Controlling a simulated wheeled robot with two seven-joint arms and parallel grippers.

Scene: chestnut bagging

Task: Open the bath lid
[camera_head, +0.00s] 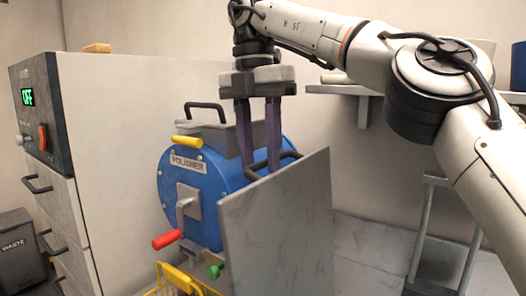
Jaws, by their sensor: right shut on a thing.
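The bath lid appears to be the flat grey panel (278,228) in the lower middle of the head view, standing steeply tilted. A black bar handle (290,154) shows at its top edge, partly hidden behind the panel. My right gripper (259,172) comes down from above with its two purple-grey fingers, shut on this handle. The fingertips are partly hidden by the panel's top edge. The bath itself is hidden behind or below the panel. My left gripper is not in view.
A blue drum labelled POLISHER (180,183) with a red-knobbed crank stands close behind the panel. A yellow wire basket (182,280) sits in front. A white cabinet with an OFF display (27,97) stands left, beside a black WASTE bin (20,252). A wall shelf (340,90) is at right.

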